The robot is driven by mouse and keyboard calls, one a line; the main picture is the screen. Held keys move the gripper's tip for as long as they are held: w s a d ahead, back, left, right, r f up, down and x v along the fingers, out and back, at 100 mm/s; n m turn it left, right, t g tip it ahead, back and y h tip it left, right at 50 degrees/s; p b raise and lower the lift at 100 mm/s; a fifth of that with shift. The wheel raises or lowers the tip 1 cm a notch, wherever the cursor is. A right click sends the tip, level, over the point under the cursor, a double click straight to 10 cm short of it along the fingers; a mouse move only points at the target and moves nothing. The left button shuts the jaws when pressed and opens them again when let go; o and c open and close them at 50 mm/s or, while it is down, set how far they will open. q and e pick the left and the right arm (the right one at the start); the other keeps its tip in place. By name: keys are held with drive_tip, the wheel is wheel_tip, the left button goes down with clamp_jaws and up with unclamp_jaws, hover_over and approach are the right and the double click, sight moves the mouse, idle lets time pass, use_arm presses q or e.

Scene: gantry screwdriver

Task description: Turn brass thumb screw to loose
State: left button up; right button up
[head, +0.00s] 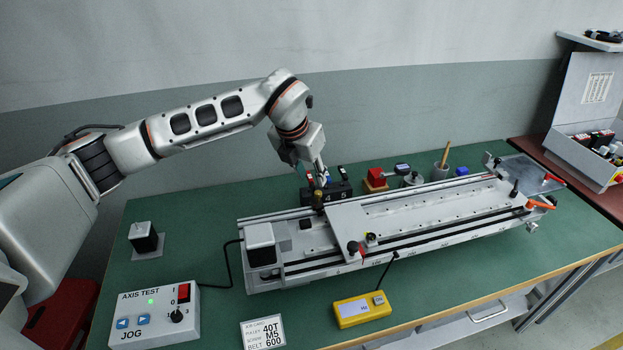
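A small brass-coloured knob, which looks like the brass thumb screw (318,196), stands upright near the left end of the long linear axis (420,213), at its back edge. My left gripper (320,183) comes down from above, with its fingertips at or just above the knob. The fingers look close together, but they are small and overlap the dark block behind. I cannot tell whether they touch the knob or how far they are apart. My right gripper is not in view.
A dark numbered block (342,192) with coloured-handled bits stands right behind the knob. A motor housing (260,243) is at the axis's left end. The axis test box (152,316), a job card (262,332) and a yellow meter (359,310) lie in front. The table's back left is mostly clear.

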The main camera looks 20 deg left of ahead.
sight(318, 193)
use_arm(q)
drive_tip(key=shift+p+x, duration=0.45)
drive_tip(key=shift+x, duration=3.35)
drive_tip(key=shift+d, duration=0.1)
clamp_jaws()
